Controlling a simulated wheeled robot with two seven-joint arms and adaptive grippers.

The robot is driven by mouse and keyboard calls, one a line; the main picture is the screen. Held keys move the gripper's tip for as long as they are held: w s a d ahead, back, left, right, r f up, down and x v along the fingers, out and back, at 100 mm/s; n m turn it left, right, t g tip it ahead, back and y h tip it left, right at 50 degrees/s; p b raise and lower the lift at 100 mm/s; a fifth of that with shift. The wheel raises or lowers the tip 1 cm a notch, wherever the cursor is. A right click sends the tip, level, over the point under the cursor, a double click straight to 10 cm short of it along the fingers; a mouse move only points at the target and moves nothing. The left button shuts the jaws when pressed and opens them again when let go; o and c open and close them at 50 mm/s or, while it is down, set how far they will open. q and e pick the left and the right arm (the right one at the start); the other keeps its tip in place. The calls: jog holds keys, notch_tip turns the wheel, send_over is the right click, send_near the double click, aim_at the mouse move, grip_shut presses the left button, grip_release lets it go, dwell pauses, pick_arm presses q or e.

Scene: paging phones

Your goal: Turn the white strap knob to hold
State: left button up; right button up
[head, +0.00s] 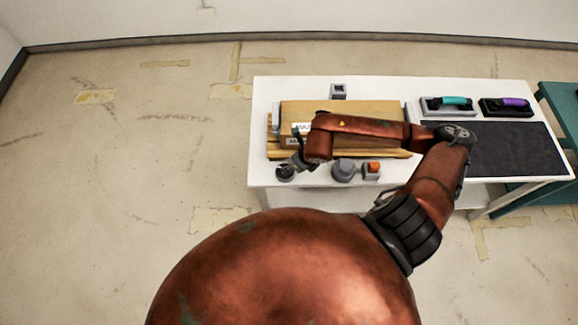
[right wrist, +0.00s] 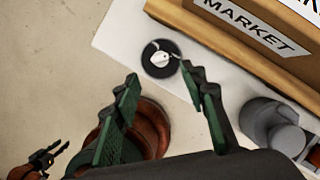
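The white knob (right wrist: 160,59) sits on a round black base at the table's near left corner, beside the wooden box labelled MARKET. In the head view its dark base (head: 285,173) shows, partly covered by my right gripper (head: 294,160). In the right wrist view my right gripper (right wrist: 161,74) is open, its green-padded fingers apart with nothing between them. The knob appears just beyond the fingertips; I cannot tell whether they touch it. A dark gripper, apparently my left (right wrist: 42,160), shows small at the lower left of the right wrist view, its opening unclear.
A grey knob (head: 343,170) and an orange button (head: 372,168) stand along the front edge. The wooden box (head: 370,110) lies behind, under my right arm. Teal (head: 455,101) and purple (head: 513,102) handsets stand behind a black mat (head: 510,150). Floor to the left is clear.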

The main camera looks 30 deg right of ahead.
jog(key=shift+v, duration=2.35)
